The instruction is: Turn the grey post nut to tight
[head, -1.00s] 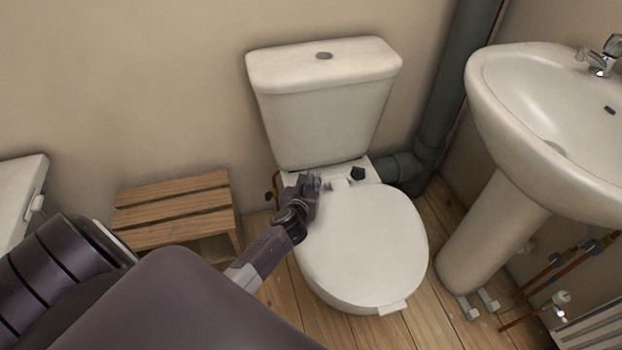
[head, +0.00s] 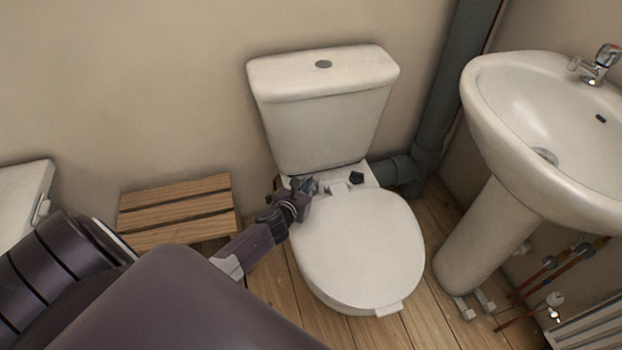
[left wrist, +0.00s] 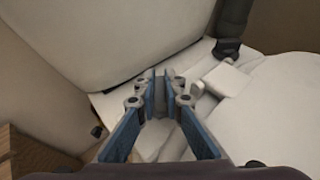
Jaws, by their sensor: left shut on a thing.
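My left gripper (head: 311,186) is at the left rear of the toilet pan, just in front of the cistern. It also shows in the left wrist view (left wrist: 160,92), with its two fingers close together. It is shut on the grey post nut, which the fingers hide almost fully. The white toilet seat lid (head: 360,245) is down, and its hinge block (head: 338,188) lies just right of the fingertips. A black nut (head: 357,177) stands on the right rear of the pan, apart from the gripper. My right gripper is not in view.
The cistern (head: 325,120) rises right behind the gripper. A slatted wooden stool (head: 175,207) stands to the left. A grey soil pipe (head: 432,125) and a pedestal basin (head: 535,125) are to the right. Bare wooden floor (head: 265,305) shows in front.

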